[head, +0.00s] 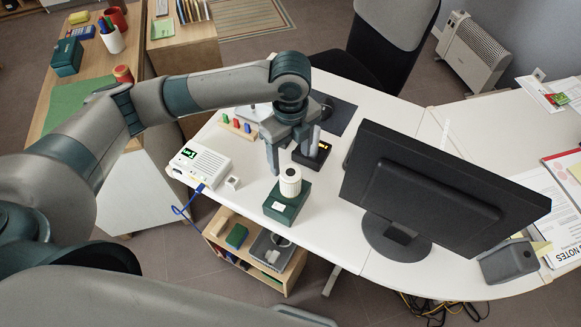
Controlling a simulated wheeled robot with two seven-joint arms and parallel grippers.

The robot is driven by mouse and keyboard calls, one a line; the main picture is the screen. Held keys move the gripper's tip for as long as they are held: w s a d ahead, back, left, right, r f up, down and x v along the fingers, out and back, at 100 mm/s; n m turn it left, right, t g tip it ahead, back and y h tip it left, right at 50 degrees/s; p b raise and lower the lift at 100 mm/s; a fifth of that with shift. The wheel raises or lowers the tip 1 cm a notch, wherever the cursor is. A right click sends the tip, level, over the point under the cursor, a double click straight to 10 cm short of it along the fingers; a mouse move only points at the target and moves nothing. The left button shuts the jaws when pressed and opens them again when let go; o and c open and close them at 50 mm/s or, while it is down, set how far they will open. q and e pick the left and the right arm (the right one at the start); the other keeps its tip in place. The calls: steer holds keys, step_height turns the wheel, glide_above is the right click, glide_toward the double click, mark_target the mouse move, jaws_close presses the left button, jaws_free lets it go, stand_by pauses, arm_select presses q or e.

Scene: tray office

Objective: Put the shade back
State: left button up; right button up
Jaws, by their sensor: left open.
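A small white cylinder with a dark opening in its top, which looks like the shade (290,182), stands upright on a dark green box (287,203) near the desk's front edge. My left gripper (291,156) points down over the desk, just behind the white cylinder in the picture. Its two fingers are apart with nothing visible between them. A low dark base (311,157) with a small orange glow sits behind the right finger and is partly hidden by it. My right gripper is not in view.
A black monitor (440,185) stands to the right. A white box with a green display (200,162) and a small white cube (233,183) lie to the left. Coloured pegs on a board (237,125) stand behind. An open shelf (255,250) is below the desk edge.

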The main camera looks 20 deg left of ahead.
arm_select(q)
steer(key=shift+r+b, duration=0.3)
steer(key=shift+r, duration=1.65)
